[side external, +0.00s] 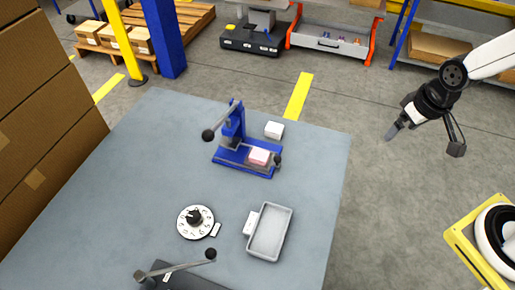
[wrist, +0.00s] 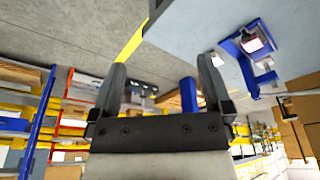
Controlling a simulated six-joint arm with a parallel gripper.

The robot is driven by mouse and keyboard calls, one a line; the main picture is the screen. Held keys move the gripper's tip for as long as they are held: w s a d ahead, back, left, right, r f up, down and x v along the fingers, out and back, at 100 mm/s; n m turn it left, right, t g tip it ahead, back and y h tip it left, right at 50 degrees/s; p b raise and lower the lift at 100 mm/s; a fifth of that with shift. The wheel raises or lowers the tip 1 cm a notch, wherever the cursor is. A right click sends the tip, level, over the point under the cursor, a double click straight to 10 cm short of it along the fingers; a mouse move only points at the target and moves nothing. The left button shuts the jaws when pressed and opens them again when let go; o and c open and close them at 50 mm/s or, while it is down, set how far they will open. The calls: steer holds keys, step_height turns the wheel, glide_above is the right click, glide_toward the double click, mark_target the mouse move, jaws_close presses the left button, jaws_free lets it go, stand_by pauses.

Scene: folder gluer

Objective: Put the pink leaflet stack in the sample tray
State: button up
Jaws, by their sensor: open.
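The sample tray (side external: 268,233), a grey rectangular tray with low walls, is near the table's right side and looks empty. A small white label block stands at its left edge. My gripper (side external: 391,136) is off the table's right side, raised and well away from the stack and tray. In the wrist view its two fingers (wrist: 162,75) are wide apart with nothing between them.
A white block (side external: 274,130) sits behind the blue device. A numbered dial (side external: 195,222) is left of the tray. A dark lever tool (side external: 180,275) is at the front edge. Stacked cartons (side external: 45,120) stand left of the table. The table's left half is mostly clear.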

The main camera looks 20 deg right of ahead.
steer(key=s+a+f+m+g+y, duration=0.1)
steer(key=a+f+m+g+y, duration=0.25)
steer(key=a+f+m, duration=0.35)
steer(key=m+t+y, duration=0.7)
steer(key=m+t, duration=0.3)
steer(key=m, duration=0.9)
glide_toward(260, 157)
steer(key=shift+s+r+h, duration=0.15)
steer(key=shift+r+h, duration=0.1)
steer(key=shift+r, duration=0.3)
steer(key=shift+w+d+f+m+t, duration=0.2)
steer(key=shift+w+f+m+t, duration=0.1)
steer(key=shift+m, duration=0.2)
steer(key=shift+w+a+f+h, duration=0.15)
steer(key=shift+w+a+f, duration=0.1)
steer(key=shift+w+a, duration=0.2)
steer(key=shift+w+a+f+h, duration=0.15)
steer(key=shift+w+a+f, duration=0.05)
steer(key=shift+w+a, duration=0.25)
